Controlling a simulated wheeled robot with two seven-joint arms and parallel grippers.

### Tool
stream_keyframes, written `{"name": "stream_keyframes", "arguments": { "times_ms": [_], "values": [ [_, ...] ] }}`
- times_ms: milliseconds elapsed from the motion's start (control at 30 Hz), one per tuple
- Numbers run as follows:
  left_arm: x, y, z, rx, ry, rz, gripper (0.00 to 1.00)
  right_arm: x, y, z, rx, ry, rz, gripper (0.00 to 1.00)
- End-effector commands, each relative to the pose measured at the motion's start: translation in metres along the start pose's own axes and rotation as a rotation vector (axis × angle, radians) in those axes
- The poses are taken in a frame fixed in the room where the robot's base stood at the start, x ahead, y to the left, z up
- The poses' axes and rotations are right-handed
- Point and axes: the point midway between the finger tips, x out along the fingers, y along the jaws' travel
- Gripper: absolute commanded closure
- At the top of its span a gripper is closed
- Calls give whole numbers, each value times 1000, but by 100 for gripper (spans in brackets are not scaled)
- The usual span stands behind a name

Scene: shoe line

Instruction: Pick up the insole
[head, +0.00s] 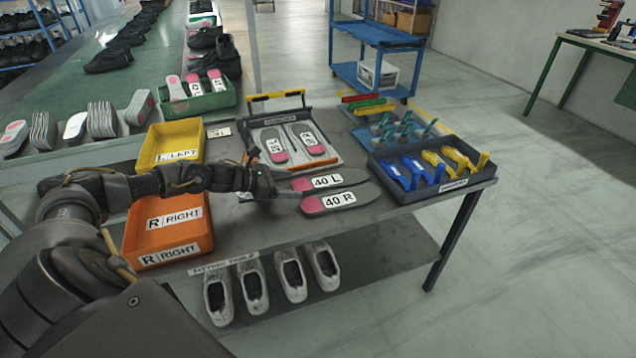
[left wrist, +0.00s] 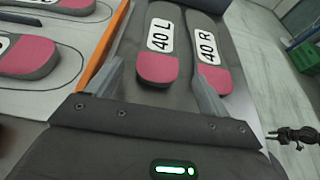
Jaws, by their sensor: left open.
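Two grey insoles with pink heels lie side by side on the table: the 40 L insole (head: 352,177) and the 40 R insole (head: 368,192). They also show in the left wrist view, 40 L (left wrist: 172,30) left and 40 R (left wrist: 207,30) right. My left gripper (head: 279,184) is open and empty at their heel ends. In the left wrist view its fingers (left wrist: 157,78) stand either side of the 40 L heel, and the right finger overlaps the near side of 40 R. A small dark jointed thing at the right edge looks like my right gripper (left wrist: 272,135); its jaws are unclear.
A tray (head: 333,131) with two more insoles lies behind. A yellow bin (head: 178,136) and an orange bin (head: 205,237) stand left. A dark tray (head: 440,191) with blue and yellow tools stands right. Several shoes are on the shelf below.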

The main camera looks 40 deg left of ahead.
Motion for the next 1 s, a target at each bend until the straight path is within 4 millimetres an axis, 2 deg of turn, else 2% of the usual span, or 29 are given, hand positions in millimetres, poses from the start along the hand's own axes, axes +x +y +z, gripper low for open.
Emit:
{"name": "stream_keyframes", "arguments": {
  "times_ms": [33, 100, 233, 567, 900, 1000],
  "values": [
    [8, 0, 5, -2, -6, 0, 20, 0, 3, 12, -3, -15, 4, 64],
    [19, 2, 7, -1, -6, 1, 20, 2, 6, 22, -5, -20, 7, 64],
    [35, 2, 4, -2, -3, 1, 20, 5, 8, 28, -7, -21, 10, 64],
    [41, 2, 3, 0, -1, 1, 21, 6, 8, 32, -8, -22, 10, 64],
    [40, 2, 3, 0, -1, 1, 66, 6, 8, 31, -7, -22, 10, 64],
    [40, 2, 3, 0, -2, 2, 68, 6, 8, 31, -7, -22, 10, 64]
  ]
}}
